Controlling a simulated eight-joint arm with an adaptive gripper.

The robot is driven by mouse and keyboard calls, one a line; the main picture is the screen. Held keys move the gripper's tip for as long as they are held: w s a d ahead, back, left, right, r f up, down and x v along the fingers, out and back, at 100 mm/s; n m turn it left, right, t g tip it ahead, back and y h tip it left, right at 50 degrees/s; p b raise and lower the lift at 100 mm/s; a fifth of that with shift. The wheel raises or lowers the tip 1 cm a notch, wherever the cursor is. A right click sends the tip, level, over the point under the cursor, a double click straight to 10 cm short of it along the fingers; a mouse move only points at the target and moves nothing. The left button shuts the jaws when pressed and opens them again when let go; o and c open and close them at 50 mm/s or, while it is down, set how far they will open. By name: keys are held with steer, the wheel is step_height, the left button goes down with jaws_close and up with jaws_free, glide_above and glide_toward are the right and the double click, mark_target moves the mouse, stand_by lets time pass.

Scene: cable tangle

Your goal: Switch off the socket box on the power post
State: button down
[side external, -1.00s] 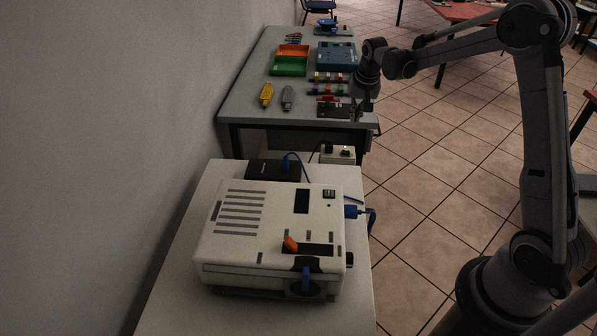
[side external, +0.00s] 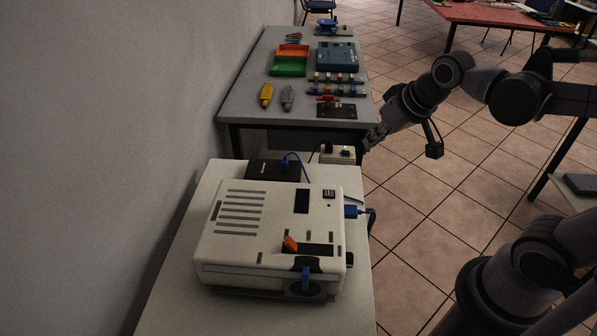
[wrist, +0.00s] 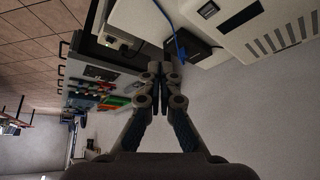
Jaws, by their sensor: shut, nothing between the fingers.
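The socket box (side external: 338,158) is a small pale box low in the gap between the two tables, with a black plug and a small greenish spot on its top. In the wrist view the socket box (wrist: 122,38) is above and left of my fingertips. The post under it is hidden in the side view. My gripper (side external: 369,142) is just right of the socket box in the side view; whether it touches is not clear. In the wrist view my gripper (wrist: 160,70) is shut and empty, with its fingertips together.
A white machine (side external: 270,230) and a black box (side external: 273,171) with a blue cable stand on the near table. Blue cable also loops at the machine's right. The far table (side external: 240,100) holds trays and tools. Open tiled floor (side external: 420,190) lies to the right.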

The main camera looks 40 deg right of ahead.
steer(key=c, duration=2.1)
jaws_free()
steer(key=shift+n+t+y, duration=0.3)
steer(key=shift+n, duration=0.5)
steer(key=s, duration=0.1)
steer(key=s+a+f, duration=0.1)
steer(key=s, duration=0.1)
steer(key=s+a+f, duration=0.1)
steer(key=shift+s+a, duration=0.25)
steer(key=shift+s, duration=0.1)
steer(key=o, duration=0.9)
steer(key=shift+w+r, duration=0.15)
steer(key=shift+o, duration=0.2)
steer(key=w+d+r+m+g, duration=0.2)
steer(key=w+d+r, duration=0.15)
steer(key=w, duration=0.45)
steer(key=m+g+y, duration=0.1)
steer(key=m+g, duration=0.3)
steer(key=m, duration=0.3)
glide_above(346, 151)
steer(key=s+d, duration=0.1)
steer(key=s, duration=0.1)
step_height(346, 151, down, 17)
steer(key=f, duration=0.3)
steer(key=w+f, duration=0.1)
steer(key=f, duration=0.6)
steer(key=shift+w+a, duration=0.3)
steer(key=shift+a, duration=0.1)
steer(key=shift+r, duration=0.1)
